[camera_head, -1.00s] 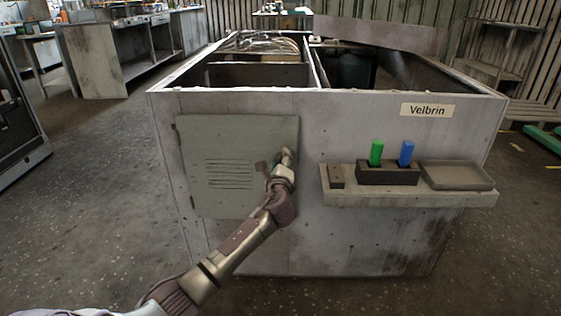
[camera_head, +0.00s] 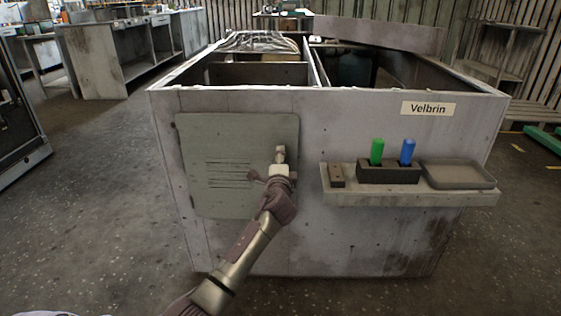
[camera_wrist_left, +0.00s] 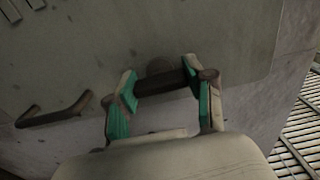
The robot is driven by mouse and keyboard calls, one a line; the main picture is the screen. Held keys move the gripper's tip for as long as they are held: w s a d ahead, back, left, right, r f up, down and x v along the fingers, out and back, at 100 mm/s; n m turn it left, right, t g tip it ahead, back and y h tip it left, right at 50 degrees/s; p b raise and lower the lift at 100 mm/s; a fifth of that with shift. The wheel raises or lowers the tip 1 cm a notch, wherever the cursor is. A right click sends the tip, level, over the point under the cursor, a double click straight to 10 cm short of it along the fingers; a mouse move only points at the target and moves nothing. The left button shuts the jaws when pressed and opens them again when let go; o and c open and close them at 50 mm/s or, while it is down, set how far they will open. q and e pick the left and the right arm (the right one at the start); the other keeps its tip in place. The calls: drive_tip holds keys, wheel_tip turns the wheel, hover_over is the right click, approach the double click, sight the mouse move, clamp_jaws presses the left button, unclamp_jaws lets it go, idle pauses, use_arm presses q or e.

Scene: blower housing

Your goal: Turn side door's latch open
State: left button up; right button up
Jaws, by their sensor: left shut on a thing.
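The side door (camera_head: 215,140) is a grey-green panel with louvre slots on the left of the housing's front face. It lies flat against the face and looks shut. My left gripper (camera_head: 279,158) is at the door's right edge. In the left wrist view its green-padded fingers (camera_wrist_left: 165,88) are shut on the latch (camera_wrist_left: 160,82), a dark short bar with a round hub. The bar lies across between the fingers. The gripper hides the latch in the head view. A dark bent handle (camera_wrist_left: 52,118) shows left of the fingers. My right gripper is not in view.
A shelf (camera_head: 400,198) right of the door carries a holder (camera_head: 388,172) with a green and a blue piece, a small block (camera_head: 336,177) and a tray (camera_head: 457,174). The floor left of the housing is clear.

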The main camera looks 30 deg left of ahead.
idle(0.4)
use_arm(q)
drive_tip(key=o, duration=1.2)
drive_tip(key=shift+c, duration=0.2)
drive_tip(key=shift+s, duration=0.1)
drive_tip(key=v, duration=1.1)
drive_tip(key=shift+s, duration=0.4)
drive_tip(key=shift+d, duration=0.15)
